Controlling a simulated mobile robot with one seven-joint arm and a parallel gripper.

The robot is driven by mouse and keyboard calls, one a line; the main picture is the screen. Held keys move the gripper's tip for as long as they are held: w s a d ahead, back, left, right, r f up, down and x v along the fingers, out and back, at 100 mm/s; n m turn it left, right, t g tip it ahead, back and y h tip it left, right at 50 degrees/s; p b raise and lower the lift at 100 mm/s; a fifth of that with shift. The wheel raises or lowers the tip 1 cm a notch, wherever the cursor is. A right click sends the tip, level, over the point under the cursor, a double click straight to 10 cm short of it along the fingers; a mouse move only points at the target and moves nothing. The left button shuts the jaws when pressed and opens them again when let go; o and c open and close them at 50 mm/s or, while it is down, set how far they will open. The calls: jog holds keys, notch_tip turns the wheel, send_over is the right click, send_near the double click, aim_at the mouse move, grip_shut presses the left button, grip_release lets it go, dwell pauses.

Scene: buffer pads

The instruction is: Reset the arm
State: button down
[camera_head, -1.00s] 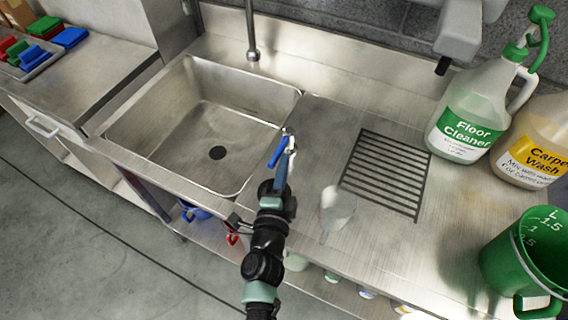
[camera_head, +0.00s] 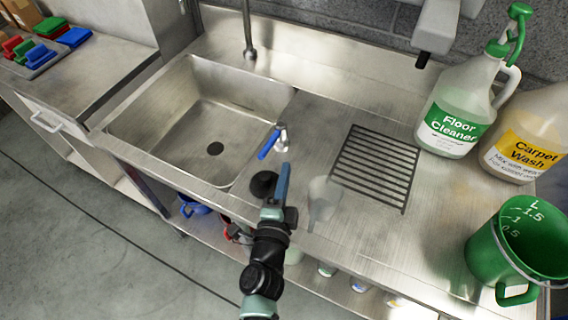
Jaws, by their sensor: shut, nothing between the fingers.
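My gripper (camera_head: 284,168) is seen from above and behind, with its bluish fingers together and empty. It is over the front part of the steel counter, just right of the sink. A faucet valve with a blue lever (camera_head: 270,143) stands on the counter just beyond the fingertips, with a visible gap between them. The lever slants down to the left from its silver body. My arm reaches up from the bottom of the view.
The sink (camera_head: 190,140) is empty. Floor cleaner (camera_head: 452,125), carpet wash (camera_head: 520,148) and a green measuring jug (camera_head: 505,245) are at right. Colored pads (camera_head: 75,37) sit far left.

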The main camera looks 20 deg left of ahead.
jog(key=shift+a+b+v, duration=0.2)
jog(key=shift+v, duration=1.3)
jog(key=shift+a+b+v, duration=0.15)
jog(key=shift+a+v, duration=0.05)
jog(key=shift+v, duration=1.35)
jog(key=shift+s, duration=0.1)
jog(key=w+d+r+n+t+y, duration=0.15)
jog(key=w+r+n, duration=0.25)
jog(key=r, duration=1.2)
jog(key=w+d+r+n+t+y, duration=0.1)
jog(key=w+r+n+t, duration=0.3)
jog(key=r, duration=1.1)
jog(key=s+d+r+n+t+h, duration=0.1)
jog(key=s+d+r+h, duration=0.1)
jog(key=r, duration=0.7)
jog(key=s+d+r+n+t+h, duration=0.2)
jog(key=s+d+r, duration=0.2)
jog(key=r, duration=0.6)
jog(key=s+d+r+n+t+h+p, duration=0.1)
jog(key=s+d+r+n+t+h, duration=0.1)
jog(key=d+r, duration=0.4)
notch_tip(320, 180, up, 3)
jog(key=shift+s+r+h, duration=0.2)
jog(key=shift+s+h, duration=0.35)
jog(key=shift+s, duration=0.4)
jog(key=shift+d, duration=0.1)
